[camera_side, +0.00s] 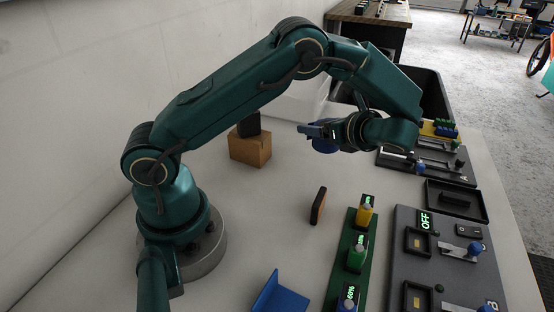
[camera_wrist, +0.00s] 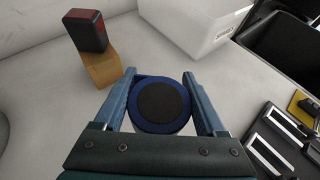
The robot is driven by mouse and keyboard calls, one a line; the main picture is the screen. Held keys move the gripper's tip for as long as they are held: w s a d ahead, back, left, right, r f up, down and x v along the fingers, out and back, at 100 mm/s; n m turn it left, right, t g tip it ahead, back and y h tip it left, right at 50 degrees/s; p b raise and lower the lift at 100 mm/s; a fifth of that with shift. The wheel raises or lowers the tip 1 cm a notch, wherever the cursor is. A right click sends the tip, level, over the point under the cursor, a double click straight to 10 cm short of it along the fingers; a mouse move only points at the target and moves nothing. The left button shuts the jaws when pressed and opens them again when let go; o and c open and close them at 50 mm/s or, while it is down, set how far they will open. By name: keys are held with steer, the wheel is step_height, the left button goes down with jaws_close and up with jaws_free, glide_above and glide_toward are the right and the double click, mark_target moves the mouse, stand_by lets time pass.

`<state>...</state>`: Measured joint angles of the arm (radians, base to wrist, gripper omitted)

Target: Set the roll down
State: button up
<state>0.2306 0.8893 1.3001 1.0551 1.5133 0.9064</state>
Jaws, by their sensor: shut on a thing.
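The roll (camera_wrist: 160,103) is a blue round thing with a dark grey round face. In the wrist view it sits between the two blue fingers of my gripper (camera_wrist: 160,78), which is shut on it. In the side view the blue roll (camera_side: 326,146) shows just under my gripper (camera_side: 316,131), partly hidden by the fingers. It appears held above the pale table (camera_side: 265,200), to the right of the wooden block; the exact height is hard to tell.
A wooden block (camera_side: 250,150) carries a black and red box (camera_wrist: 86,30). A small brown-edged block (camera_side: 318,205) stands nearer. Panels with colored knobs (camera_side: 356,255) and a grey switch panel (camera_side: 450,262) fill the right. A white bin (camera_wrist: 195,22) stands behind. The table's middle is mostly clear.

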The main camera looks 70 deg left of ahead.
mark_target(316, 167)
step_height(316, 167, down, 8)
steer(key=shift+r, duration=0.1)
stand_by(0.4)
steer(key=o, duration=1.3)
